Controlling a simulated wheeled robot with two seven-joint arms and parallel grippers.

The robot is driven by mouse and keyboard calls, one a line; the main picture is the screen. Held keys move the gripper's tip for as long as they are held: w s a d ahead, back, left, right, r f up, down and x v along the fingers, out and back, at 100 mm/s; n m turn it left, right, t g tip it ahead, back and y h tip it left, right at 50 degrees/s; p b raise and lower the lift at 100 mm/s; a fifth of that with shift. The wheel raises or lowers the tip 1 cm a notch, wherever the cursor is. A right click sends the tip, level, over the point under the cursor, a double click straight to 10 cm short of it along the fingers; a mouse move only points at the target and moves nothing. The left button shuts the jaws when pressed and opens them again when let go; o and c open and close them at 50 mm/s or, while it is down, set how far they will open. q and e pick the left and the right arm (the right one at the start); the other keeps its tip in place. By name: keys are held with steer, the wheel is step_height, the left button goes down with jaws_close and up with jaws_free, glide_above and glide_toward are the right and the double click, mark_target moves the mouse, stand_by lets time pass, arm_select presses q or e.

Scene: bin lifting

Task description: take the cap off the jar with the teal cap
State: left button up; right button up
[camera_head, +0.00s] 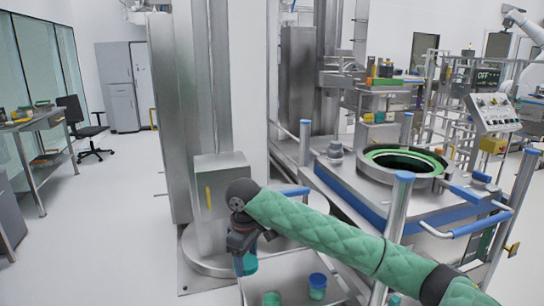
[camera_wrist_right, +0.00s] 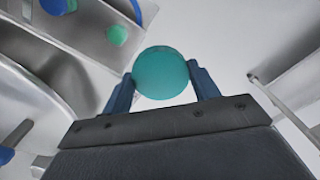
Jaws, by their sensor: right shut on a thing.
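My right gripper (camera_head: 243,262) hangs at the end of the green quilted arm, over the left end of the steel tray (camera_head: 288,267). It is shut on the teal cap (camera_head: 251,264). In the right wrist view the round teal cap (camera_wrist_right: 160,72) sits between the two blue fingers (camera_wrist_right: 161,90), one on each side. I cannot tell whether a jar is under the cap; its underside is hidden. My left gripper is in no view.
A green-topped jar (camera_head: 271,299) and a blue-capped jar (camera_head: 317,287) stand on the tray, right of the gripper. A steel cart with a round green-ringed opening (camera_head: 405,160) and blue-ended posts stands to the right. A steel column base (camera_head: 222,190) is behind the gripper.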

steer(key=m, duration=0.2)
steer(key=shift+s+a+r+m, duration=0.2)
steer(key=shift+s+m, duration=0.1)
steer(key=shift+m, duration=0.1)
steer(key=d+m, duration=0.1)
steer(key=m, duration=0.1)
steer(key=shift+s+d+m, duration=0.1)
steer(key=shift+s+m, duration=0.05)
steer(key=shift+m, duration=0.15)
steer(key=s+d+f+m+p, duration=0.15)
steer(key=d+m, duration=0.25)
steer(key=d, duration=0.9)
steer(key=d+f+m+p, duration=0.15)
steer(key=d+m, duration=0.25)
steer(key=d, duration=0.9)
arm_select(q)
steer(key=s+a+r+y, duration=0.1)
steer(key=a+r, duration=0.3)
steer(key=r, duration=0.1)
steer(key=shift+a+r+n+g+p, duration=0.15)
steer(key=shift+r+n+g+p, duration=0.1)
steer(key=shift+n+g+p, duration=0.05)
arm_select(e)
steer(key=s+f, duration=0.6)
steer(key=f, duration=0.3)
steer(key=shift+s+d, duration=0.3)
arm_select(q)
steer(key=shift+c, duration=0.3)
